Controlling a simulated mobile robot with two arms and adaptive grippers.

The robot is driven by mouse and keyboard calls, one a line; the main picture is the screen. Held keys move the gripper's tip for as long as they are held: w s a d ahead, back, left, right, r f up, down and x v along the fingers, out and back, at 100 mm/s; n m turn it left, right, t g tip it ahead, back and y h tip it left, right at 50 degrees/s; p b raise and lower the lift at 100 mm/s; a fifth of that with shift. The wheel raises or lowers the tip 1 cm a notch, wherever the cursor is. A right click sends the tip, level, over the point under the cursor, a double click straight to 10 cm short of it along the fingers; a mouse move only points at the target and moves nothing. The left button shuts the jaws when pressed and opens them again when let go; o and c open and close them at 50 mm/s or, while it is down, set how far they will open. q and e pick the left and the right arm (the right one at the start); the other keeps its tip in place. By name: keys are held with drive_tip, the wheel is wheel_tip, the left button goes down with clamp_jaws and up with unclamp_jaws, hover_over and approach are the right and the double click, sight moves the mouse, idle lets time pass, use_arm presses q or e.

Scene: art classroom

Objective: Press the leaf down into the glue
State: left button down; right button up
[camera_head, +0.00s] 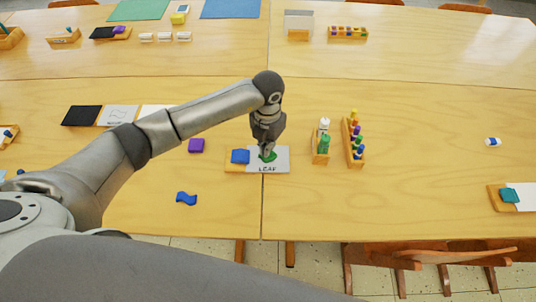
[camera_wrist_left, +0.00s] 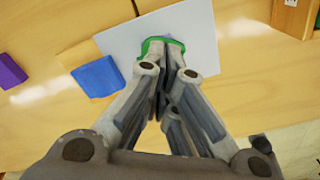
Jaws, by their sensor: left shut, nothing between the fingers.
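The green leaf (camera_head: 269,156) lies on a white sheet (camera_head: 281,165) marked LEAF. The leaf also shows in the left wrist view (camera_wrist_left: 152,46), partly hidden by my fingers. My left gripper (camera_head: 266,153) is shut and empty, pointing down with its fingertips at the leaf. In the left wrist view the fingertips (camera_wrist_left: 170,62) overlap the leaf, and a small purple patch shows beside them. I cannot tell how firmly they touch. The glue cannot be made out clearly. My right gripper is not in view.
A blue block (camera_head: 240,156) sits just left of the leaf on a wooden tray (camera_head: 234,167). A purple block (camera_head: 196,145) and a blue wavy piece (camera_head: 186,198) lie further left. Racks of bottles (camera_head: 354,142) stand to the right. The table right of them is mostly clear.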

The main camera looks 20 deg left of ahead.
use_arm(q)
drive_tip(key=shift+f+b, duration=0.85)
drive_tip(key=shift+f, duration=0.25)
idle(1.1)
drive_tip(key=shift+r, duration=0.15)
drive_tip(key=shift+r+p, duration=2.4)
drive_tip(key=shift+r, duration=1)
